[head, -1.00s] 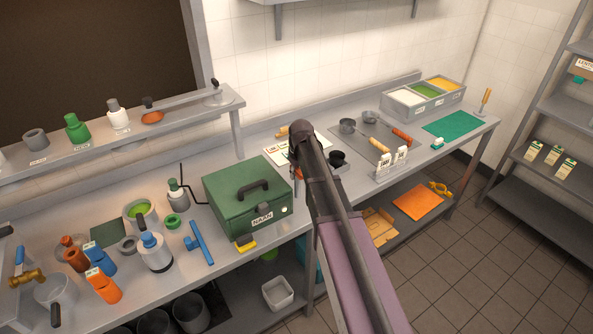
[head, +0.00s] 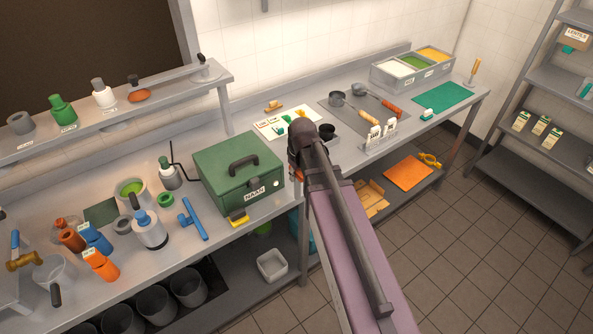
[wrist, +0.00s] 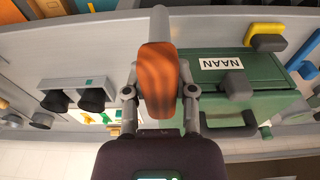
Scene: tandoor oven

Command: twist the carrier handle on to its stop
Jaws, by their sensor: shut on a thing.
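In the wrist view, my gripper (wrist: 158,88) is shut on an orange-brown handle (wrist: 157,75), which I take to be the carrier handle. Its fingers lie on both sides of the grip. A grey rod (wrist: 160,20) shows at the handle's upper end. In the head view my arm hides the gripper. Only a bit of orange (head: 297,174) shows beside the arm, right of the green box. The stop cannot be made out.
The green NAAN box (head: 238,172) stands close by and shows right of the handle in the wrist view (wrist: 230,75). Black cups (wrist: 90,98) are on the other side. A tray of several fillings (head: 410,70) stands far right. Bottles and tools crowd the counter's left.

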